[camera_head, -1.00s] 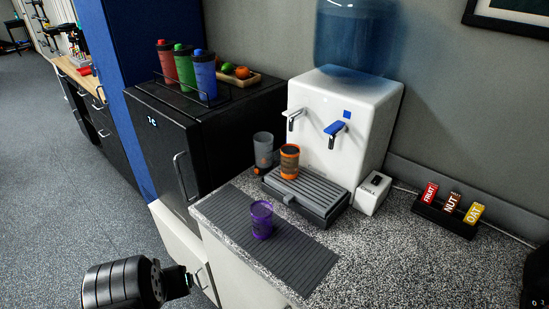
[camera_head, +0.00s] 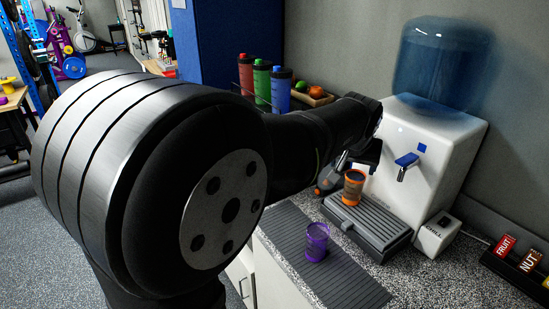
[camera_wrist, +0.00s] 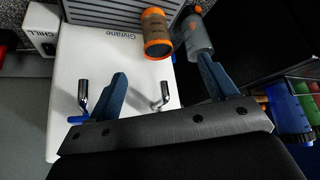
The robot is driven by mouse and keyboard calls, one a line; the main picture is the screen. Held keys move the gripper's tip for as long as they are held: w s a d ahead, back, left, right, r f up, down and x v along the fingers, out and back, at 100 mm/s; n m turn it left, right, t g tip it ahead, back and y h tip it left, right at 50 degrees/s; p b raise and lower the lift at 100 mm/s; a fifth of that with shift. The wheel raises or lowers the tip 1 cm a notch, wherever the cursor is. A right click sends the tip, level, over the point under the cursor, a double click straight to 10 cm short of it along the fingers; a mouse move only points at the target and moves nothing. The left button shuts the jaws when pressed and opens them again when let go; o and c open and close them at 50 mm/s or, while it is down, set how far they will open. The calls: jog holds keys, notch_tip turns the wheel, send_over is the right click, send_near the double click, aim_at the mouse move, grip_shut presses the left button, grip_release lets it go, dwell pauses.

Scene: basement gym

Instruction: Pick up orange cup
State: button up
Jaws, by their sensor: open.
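The orange cup (camera_head: 353,189) stands upright on the grey drip tray (camera_head: 365,230) of the white water dispenser (camera_head: 425,165). It is dark-bodied with orange bands and also shows in the wrist view (camera_wrist: 157,34), beyond my fingertips. My gripper (camera_head: 358,158) is by the dispenser's front, just above and behind the orange cup in the head view. In the wrist view my gripper (camera_wrist: 160,75) has its two blue fingers wide apart with nothing between them.
The dispenser's taps (camera_wrist: 159,97) sit close to my fingers. A purple cup (camera_head: 317,242) stands on a ribbed grey mat (camera_head: 345,280). Red, green and blue bottles (camera_head: 281,88) stand behind. A CHILL box (camera_head: 437,233) and a snack rack (camera_head: 520,262) are at right.

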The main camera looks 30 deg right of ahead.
aim_at(354, 184)
jog(key=x, duration=0.5)
jog(key=d+x, duration=0.1)
jog(key=x, duration=1.1)
jog(key=shift+s+d+r, duration=0.2)
jog(key=shift+r, duration=0.1)
jog(key=shift+w+d+f, duration=0.2)
jog(key=shift+d+f, duration=0.1)
jog(key=shift+f, duration=0.2)
jog(key=shift+c, duration=0.2)
jog(key=c, duration=1.2)
